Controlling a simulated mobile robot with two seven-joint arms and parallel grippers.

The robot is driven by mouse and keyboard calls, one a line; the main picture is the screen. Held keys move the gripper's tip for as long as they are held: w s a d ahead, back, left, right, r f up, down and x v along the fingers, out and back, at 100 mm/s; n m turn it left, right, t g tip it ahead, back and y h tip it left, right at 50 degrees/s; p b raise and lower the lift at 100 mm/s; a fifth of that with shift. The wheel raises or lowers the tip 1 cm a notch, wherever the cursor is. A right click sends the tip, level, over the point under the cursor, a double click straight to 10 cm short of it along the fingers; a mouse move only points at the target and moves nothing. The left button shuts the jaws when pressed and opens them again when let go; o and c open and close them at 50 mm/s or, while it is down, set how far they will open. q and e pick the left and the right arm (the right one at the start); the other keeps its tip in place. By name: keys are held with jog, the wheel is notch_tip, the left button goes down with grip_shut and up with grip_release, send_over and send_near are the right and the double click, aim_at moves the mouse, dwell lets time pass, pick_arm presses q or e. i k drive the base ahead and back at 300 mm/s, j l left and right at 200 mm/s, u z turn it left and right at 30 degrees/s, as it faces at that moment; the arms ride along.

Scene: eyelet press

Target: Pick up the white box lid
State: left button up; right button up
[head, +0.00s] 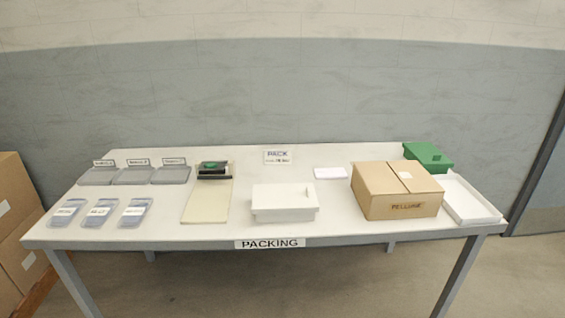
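A shallow white tray-like piece (468,201), which looks like the white box lid lying open side up, rests at the right end of the packing table. It lies just right of the cardboard box. A white box (284,204) stands at the front middle of the table; its top looks pale with a small mark near the right, and I cannot tell whether it is open or covered. Neither of my grippers is in view.
On the table (345,213) stand a cardboard box (392,206), a green box (428,154), a white pad (330,173), a press (212,172) on a beige board (205,207), grey trays (134,176) and clear labelled packets (101,211). Cartons (17,220) stand at the left.

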aim_at(295, 197)
jog(key=i+j+u, duration=0.2)
jog(key=u, duration=0.15)
jog(key=i+j+u, duration=0.45)
jog(key=u, duration=0.2)
